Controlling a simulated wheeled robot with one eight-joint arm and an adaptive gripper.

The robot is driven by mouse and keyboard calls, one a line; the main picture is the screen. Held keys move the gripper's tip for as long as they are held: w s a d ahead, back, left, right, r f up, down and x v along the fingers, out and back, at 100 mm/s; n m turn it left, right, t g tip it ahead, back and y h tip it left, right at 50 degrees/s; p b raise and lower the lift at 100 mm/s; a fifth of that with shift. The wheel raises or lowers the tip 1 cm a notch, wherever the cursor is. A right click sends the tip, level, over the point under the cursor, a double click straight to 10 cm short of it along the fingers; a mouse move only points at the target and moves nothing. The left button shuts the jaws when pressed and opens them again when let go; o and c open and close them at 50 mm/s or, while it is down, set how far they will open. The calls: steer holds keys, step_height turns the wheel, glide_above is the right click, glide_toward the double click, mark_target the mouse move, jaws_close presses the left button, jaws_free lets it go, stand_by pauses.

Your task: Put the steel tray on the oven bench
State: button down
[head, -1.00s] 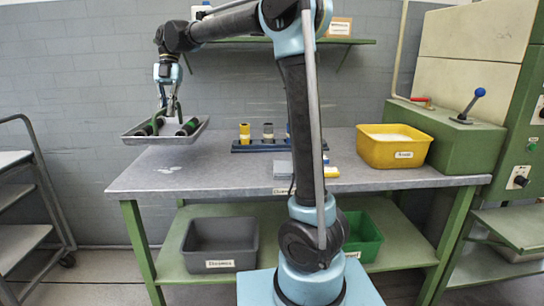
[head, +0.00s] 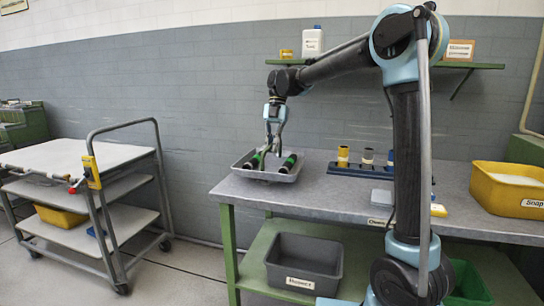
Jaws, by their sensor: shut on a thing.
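The steel tray (head: 268,176) is a shallow grey tray with a pair of dark cylinders (head: 288,163) with green bands lying in it. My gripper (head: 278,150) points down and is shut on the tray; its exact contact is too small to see. The tray appears over the left end of a grey-topped bench (head: 325,196) with green legs. I cannot tell whether any gap separates it from the benchtop. No bench in view can be clearly identified as the oven bench.
A trolley (head: 95,155) with white shelves stands left, with open floor (head: 180,275) between it and the bench. A holder with cups (head: 368,168), a yellow bin (head: 510,190) and a wall shelf (head: 400,65) are around my arm. A grey bin (head: 305,262) sits below.

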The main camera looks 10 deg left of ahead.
mark_target(270, 168)
steer(key=shift+f, duration=1.65)
steer(key=c, duration=1.7)
jaws_free()
steer(key=shift+f, duration=0.1)
steer(key=v, duration=1.2)
steer(key=shift+d, duration=0.1)
steer(key=shift+s, duration=0.2)
